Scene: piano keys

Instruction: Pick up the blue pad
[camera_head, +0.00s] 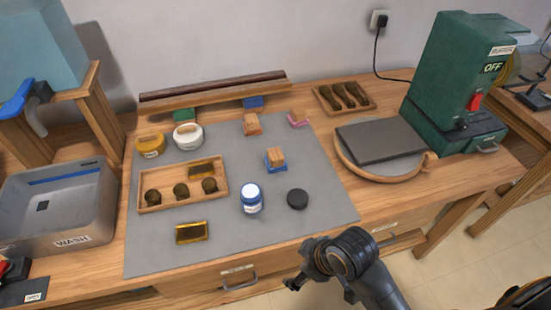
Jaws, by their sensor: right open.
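A blue pad (275,164) with a wooden block handle on top sits near the middle of the grey mat (335,200). Another blue piece (253,102) shows at the back, at the wooden rack; I cannot tell its exact shape. My right gripper (292,284) is at the bottom, near the bench's front edge, well in front of the blue pad and apart from it. It is open, and nothing shows between its small dark fingers. My left gripper is not in view.
A blue-and-white jar (251,198) and a black round lid (297,199) stand between the gripper and the blue pad. A wooden tray (145,198) is at left. A green buffer machine (447,75) stands at right. The mat's front right is clear.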

